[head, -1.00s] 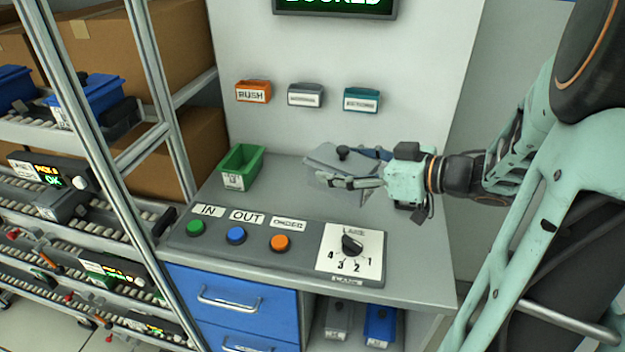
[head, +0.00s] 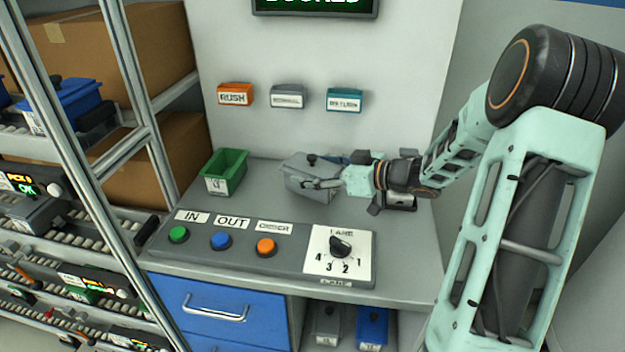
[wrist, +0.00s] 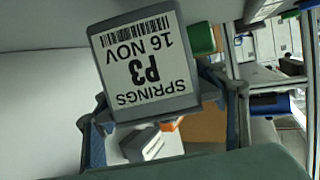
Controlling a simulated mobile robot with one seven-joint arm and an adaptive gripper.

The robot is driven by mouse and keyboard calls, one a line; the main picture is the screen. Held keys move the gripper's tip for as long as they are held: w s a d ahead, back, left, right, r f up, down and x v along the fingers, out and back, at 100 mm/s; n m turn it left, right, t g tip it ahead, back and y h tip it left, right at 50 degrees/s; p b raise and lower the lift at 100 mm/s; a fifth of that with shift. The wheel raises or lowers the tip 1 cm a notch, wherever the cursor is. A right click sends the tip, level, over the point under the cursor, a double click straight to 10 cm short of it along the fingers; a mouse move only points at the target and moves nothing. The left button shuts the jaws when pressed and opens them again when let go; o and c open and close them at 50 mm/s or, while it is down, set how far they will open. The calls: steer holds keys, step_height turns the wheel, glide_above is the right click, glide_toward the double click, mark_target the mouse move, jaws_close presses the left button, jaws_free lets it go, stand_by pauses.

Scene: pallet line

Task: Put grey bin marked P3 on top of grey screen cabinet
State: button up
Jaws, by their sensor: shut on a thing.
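The grey bin (head: 299,180) is in my gripper (head: 325,171), above or at the back of a grey worktop (head: 400,262); contact with the worktop is unclear. In the wrist view the bin's label (wrist: 145,65) reads SPRINGS, P3, 16 NOV upside down. My gripper's fingers (wrist: 165,112) are on both sides of the bin. A dark screen (head: 315,5) with green letters, cut off by the top edge, is on the wall panel above. I cannot tell whether this worktop unit is the grey screen cabinet.
A green bin (head: 224,172) stands left of the held bin. The control panel (head: 262,247) with buttons and a lane dial lies in front. Small orange (head: 235,94), grey and teal bins are on the back panel. A roller rack (head: 75,190) stands left.

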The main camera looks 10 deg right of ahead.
steer(key=shift+f, duration=1.15)
steer(key=shift+f, duration=0.15)
steer(key=o, duration=1.9)
steer(key=shift+o, duration=0.2)
steer(key=shift+s+d, duration=0.2)
steer(key=shift+d, duration=0.05)
steer(key=p+v, duration=0.1)
steer(key=v, duration=1)
steer(key=shift+s+d+r, duration=0.1)
steer(key=shift+s+r, duration=0.1)
steer(key=shift+r, duration=0.1)
